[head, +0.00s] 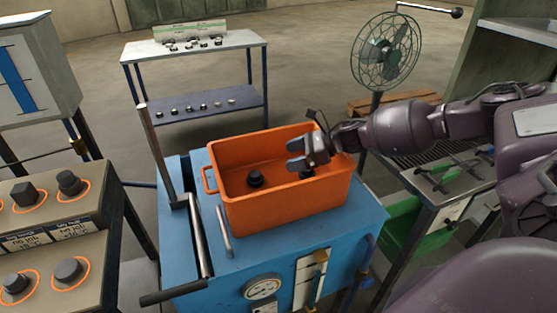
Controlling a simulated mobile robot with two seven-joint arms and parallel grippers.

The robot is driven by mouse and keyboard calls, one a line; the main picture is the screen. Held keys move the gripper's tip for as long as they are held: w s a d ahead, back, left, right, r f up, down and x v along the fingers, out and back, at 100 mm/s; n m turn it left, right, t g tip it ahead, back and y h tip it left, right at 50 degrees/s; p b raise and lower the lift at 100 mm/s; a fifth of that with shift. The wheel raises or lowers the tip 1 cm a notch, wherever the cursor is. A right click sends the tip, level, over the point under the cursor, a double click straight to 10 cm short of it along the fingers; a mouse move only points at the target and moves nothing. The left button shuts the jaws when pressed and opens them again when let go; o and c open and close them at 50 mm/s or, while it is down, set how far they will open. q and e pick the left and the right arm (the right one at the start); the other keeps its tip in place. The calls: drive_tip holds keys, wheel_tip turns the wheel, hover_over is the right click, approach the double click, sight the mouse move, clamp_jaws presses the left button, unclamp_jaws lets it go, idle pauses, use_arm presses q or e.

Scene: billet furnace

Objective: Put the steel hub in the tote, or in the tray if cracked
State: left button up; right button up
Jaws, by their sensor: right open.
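An orange tote (285,212) stands on a blue cart. Inside it are a dark hub (255,178) on its floor and a second dark hub (307,173), partly hidden by the gripper and right beside it. My right gripper (293,155) is over the tote's right half, fingers open and pointing left, with nothing seen between them. I cannot make out cracks on either hub. My left gripper is not in view. I cannot tell which thing is the tray.
A panel with several dark pieces in orange rings (68,183) stands at left. A table (194,45) with small parts is behind. A fan (386,50) and a grated bench with tongs (445,170) stand right, a green container (402,222) below. A lever (160,150) rises left of the tote.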

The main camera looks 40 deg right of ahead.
drive_tip(key=shift+v, duration=0.9)
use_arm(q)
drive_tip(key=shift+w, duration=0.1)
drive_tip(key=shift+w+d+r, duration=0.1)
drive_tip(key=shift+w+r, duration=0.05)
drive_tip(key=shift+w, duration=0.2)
